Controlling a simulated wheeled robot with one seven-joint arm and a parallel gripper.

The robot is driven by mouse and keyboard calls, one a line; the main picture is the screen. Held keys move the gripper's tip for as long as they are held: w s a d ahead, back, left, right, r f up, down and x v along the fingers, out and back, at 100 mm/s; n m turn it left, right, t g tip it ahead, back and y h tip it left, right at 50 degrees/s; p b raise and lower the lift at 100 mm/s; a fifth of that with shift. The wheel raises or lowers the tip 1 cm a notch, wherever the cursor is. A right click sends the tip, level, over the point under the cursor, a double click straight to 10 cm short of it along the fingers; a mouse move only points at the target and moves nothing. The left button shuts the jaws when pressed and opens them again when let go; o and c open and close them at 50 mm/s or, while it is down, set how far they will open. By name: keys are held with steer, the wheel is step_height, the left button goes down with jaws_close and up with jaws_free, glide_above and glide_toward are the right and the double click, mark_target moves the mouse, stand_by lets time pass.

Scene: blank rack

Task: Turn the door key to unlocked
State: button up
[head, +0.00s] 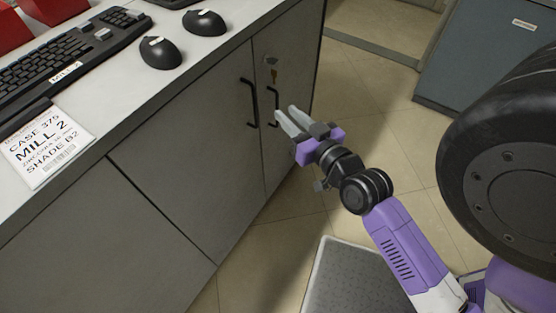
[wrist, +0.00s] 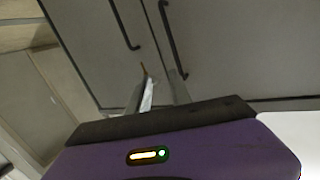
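A small brass key (head: 273,76) hangs in a lock (head: 271,61) near the top of the right cabinet door (head: 290,60), above that door's black handle (head: 272,102). My gripper (head: 285,113) is in front of this door, below the key and close to the handle. Its two pale fingers are apart with nothing between them. In the wrist view, my gripper (wrist: 163,84) shows both fingers pointing at the doors. A small brass-coloured bit, likely the key (wrist: 144,70), shows at the left fingertip; I cannot tell whether they touch.
The left door (head: 215,130) has its own black handle (head: 250,103). The countertop above holds a keyboard (head: 65,55), two mice (head: 160,53) and a label card (head: 47,145). A grey mat (head: 350,280) lies on the floor. A blue-grey cabinet (head: 490,60) stands at the back right.

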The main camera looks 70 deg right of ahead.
steer(key=s+a+r+n+t+y+p, duration=0.1)
steer(key=a+n+y, duration=0.1)
steer(key=a, duration=0.6)
steer(key=s+a+r+n+t+y+p, duration=0.1)
steer(key=a+r+n+y+p, duration=0.1)
steer(key=a, duration=0.6)
steer(key=shift+s+r+n+y, duration=0.25)
steer(key=shift+s+n+y, duration=0.05)
steer(key=shift+n+y, duration=0.1)
